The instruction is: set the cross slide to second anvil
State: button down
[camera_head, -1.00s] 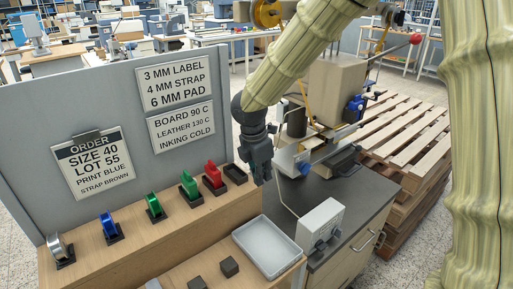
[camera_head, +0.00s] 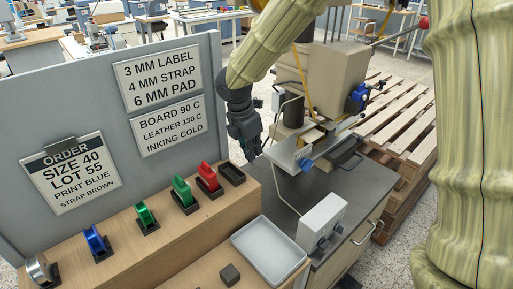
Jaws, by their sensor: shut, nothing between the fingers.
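The stamping press (camera_head: 333,75) stands on the dark bench top. Low on its front, a pale metal plate (camera_head: 288,152) with a blue knob (camera_head: 306,165) sticks out to the left; it looks like the cross slide. I cannot make out the anvils or any position marks. My gripper (camera_head: 250,152) points down just left of the plate's left end. It is shut and empty, and a small gap seems to lie between it and the plate.
A grey control box (camera_head: 321,222) with dark knobs stands in front of the press, joined by a cable. A grey sign panel (camera_head: 95,95) rises behind. Pallets (camera_head: 400,120) stand right.

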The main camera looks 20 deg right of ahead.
jog(key=w+d+f+p, duration=0.1)
jog(key=d+f+p, duration=0.1)
jog(key=d+f, duration=0.3)
jog(key=shift+p+x, duration=0.4)
jog(key=shift+x, duration=0.5)
jog(key=shift+s+d, duration=0.1)
jog(key=shift+d, duration=0.05)
